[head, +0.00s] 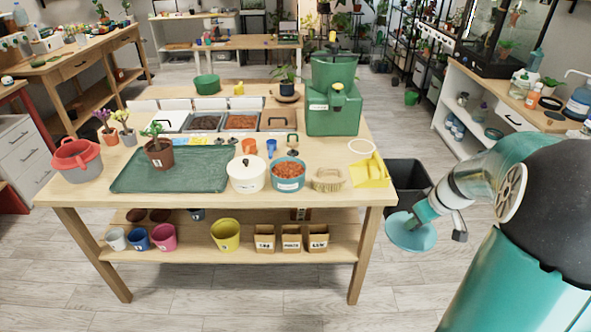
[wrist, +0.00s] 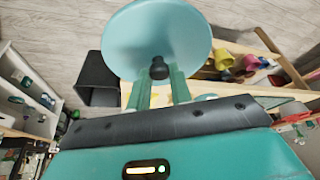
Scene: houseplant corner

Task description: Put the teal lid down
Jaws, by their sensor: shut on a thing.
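The teal lid (head: 411,233) is a round disc off the right end of the workbench, above the floor. My gripper (head: 428,210) is shut on its dark knob. In the wrist view the lid (wrist: 157,35) fills the top middle, with its knob between the fingers of my gripper (wrist: 160,78). On the bench, a teal pot (head: 288,184) stands uncovered with reddish-brown pieces inside. A white ring (head: 362,146) lies flat on the bench top near its right edge, with bare wood inside it.
A yellow scoop (head: 371,172), a brush (head: 327,184) and a lidded white pot (head: 246,186) stand along the right front of the workbench (head: 210,196). A green machine (head: 332,115) stands behind the ring. A black bin (head: 408,173) is on the floor beside the bench.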

